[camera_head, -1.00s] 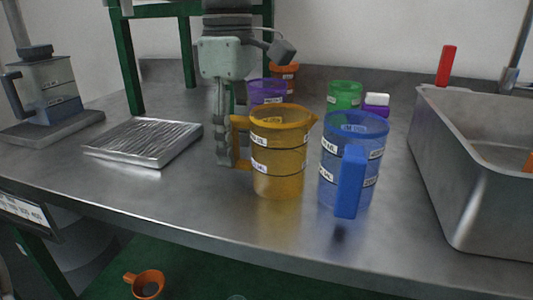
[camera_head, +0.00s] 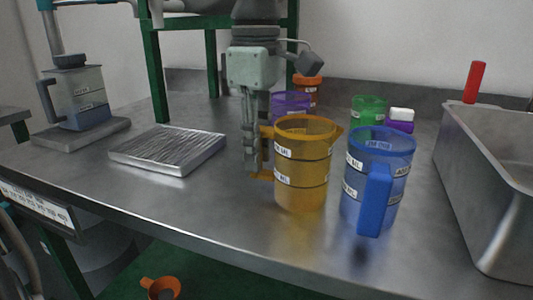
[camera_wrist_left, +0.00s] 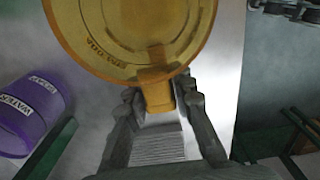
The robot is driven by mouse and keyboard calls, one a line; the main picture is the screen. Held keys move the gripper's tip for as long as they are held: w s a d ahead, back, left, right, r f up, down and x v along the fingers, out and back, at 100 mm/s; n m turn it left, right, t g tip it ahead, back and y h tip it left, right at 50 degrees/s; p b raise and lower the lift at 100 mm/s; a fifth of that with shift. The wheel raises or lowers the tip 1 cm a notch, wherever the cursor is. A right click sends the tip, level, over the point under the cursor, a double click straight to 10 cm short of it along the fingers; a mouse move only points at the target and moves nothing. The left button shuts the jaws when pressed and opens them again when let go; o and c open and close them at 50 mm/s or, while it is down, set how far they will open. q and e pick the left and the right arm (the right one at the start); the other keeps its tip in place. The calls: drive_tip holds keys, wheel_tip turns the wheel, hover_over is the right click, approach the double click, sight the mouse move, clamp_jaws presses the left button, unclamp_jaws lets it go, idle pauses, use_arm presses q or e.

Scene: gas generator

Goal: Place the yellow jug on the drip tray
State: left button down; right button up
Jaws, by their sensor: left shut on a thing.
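The yellow jug (camera_head: 303,170) stands upright at the middle of the metal table, its handle on the left side. My left gripper (camera_head: 258,165) comes down from above and is shut on that handle. In the left wrist view the jug (camera_wrist_left: 125,35) shows from above, with its handle between the fingers (camera_wrist_left: 158,100). I cannot tell whether the jug touches the table. My right gripper is not in view.
A blue jug (camera_head: 377,170) stands close to the right of the yellow jug. Purple (camera_head: 290,104), green (camera_head: 369,110) and orange (camera_head: 307,92) containers stand behind. A metal sink (camera_head: 480,170) is at right. Bare table lies between tray and gripper.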

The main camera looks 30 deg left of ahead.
use_arm(q)
wheel_tip(320, 180, up, 4)
drive_tip(key=shift+r+p, duration=0.1)
drive_tip(key=shift+p, duration=0.25)
drive_tip(key=s+a+r, duration=0.3)
drive_tip(key=s+r, duration=0.3)
drive_tip(key=s, duration=0.5)
drive_tip(key=shift+s+r, duration=0.15)
drive_tip(key=shift+r, duration=0.05)
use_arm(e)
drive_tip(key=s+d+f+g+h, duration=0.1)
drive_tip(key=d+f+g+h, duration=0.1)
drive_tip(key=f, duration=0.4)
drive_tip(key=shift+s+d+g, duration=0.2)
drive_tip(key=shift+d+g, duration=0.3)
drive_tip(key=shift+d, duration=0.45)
